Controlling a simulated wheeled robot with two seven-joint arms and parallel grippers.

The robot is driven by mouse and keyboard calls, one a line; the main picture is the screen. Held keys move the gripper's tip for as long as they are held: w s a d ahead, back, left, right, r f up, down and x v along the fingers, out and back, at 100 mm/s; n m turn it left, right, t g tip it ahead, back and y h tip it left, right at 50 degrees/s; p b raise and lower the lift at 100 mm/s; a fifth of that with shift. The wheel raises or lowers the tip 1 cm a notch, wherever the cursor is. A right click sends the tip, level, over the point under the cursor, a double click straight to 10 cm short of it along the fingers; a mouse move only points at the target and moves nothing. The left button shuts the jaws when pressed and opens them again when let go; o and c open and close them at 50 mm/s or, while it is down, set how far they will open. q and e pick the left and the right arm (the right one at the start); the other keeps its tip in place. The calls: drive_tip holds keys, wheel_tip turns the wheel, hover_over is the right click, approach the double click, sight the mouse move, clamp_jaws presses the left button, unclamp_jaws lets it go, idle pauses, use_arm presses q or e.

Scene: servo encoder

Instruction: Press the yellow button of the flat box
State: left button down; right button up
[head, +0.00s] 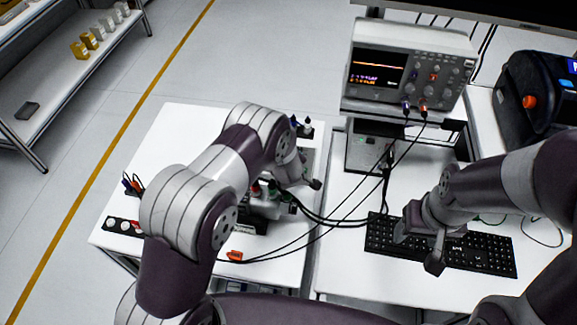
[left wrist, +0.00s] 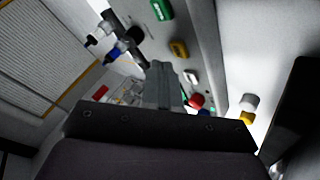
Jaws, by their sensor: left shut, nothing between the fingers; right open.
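A grey panel face (left wrist: 200,30) fills the upper middle of the left wrist view; I take it for the flat box. It carries a yellow button (left wrist: 178,48), with a green button (left wrist: 160,10) above and a red knob (left wrist: 195,100) below. My left gripper (left wrist: 158,66) is shut and empty, its tips just left of and below the yellow button; contact cannot be told. In the head view my left arm hides the yellow button and most of the equipment there. My right gripper (head: 418,246) is open and empty above the black keyboard (head: 490,255).
An oscilloscope (head: 405,70) stands on a stand behind the keyboard. Black cables (head: 340,222) cross between the two white tables. A black case (head: 535,90) is at the right. A small orange-red piece (head: 236,255) lies near the left table's front. Shelves (head: 70,75) stand at upper left.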

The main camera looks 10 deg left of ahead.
use_arm(q)
wheel_tip(320, 180, up, 5)
drive_tip(key=p, duration=0.3)
drive_tip(key=shift+f, duration=0.1)
idle(0.7)
drive_tip(key=s+a+r+m+g+h+b, duration=0.1)
drive_tip(key=s+r+m+b, duration=0.1)
drive_tip(key=s, duration=0.2)
drive_tip(key=s+r+m+g+h+b, duration=0.1)
drive_tip(key=s+r+m+g+b, duration=0.1)
drive_tip(key=s+r+m, duration=0.1)
drive_tip(key=s+a+r+m+g+b, duration=0.1)
drive_tip(key=s+r+m+b, duration=0.1)
drive_tip(key=s, duration=0.4)
drive_tip(key=shift+a+r+m+h, duration=0.3)
drive_tip(key=shift+r+h, duration=0.1)
drive_tip(key=shift+r, duration=0.3)
drive_tip(key=s+a+r+m+g+b, duration=0.1)
drive_tip(key=s+a+m, duration=0.1)
drive_tip(key=s, duration=0.5)
drive_tip(key=s+a+r+m+g+b, duration=0.1)
drive_tip(key=s+m+g, duration=0.1)
drive_tip(key=s, duration=0.6)
drive_tip(key=shift+a+r+g+y, duration=0.2)
drive_tip(key=shift+a+g+y, duration=0.1)
drive_tip(key=shift+a+y, duration=0.1)
